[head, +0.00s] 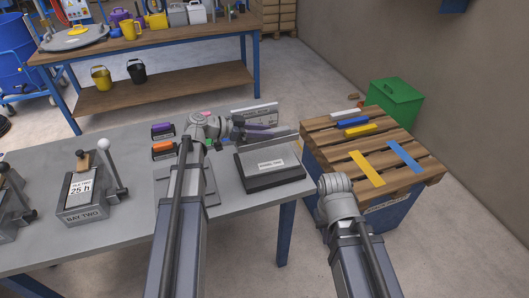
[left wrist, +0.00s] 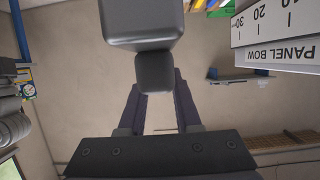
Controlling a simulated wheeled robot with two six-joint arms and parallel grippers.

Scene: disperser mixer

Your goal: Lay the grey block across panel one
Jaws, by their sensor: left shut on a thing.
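My left gripper (head: 247,130) is over the grey bench, just behind panel one (head: 268,165), a dark sloped plate with a white label. In the left wrist view, its dark fingers (left wrist: 158,100) are shut on a small grey stem (left wrist: 155,72) that joins a larger grey block (left wrist: 141,22). In the head view, a long grey edge shows beside the gripper (head: 280,133); my arm and wrist hide much there, and I cannot tell whether the block touches the panel. My right arm comes in at the right, but its gripper does not show.
The white panel bow scale (left wrist: 275,35) stands behind panel one, also seen in the head view (head: 255,113). A bay two lever box (head: 83,198) stands at left. A wooden pallet top (head: 400,165) with coloured bars is at right, by a green bin (head: 393,101).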

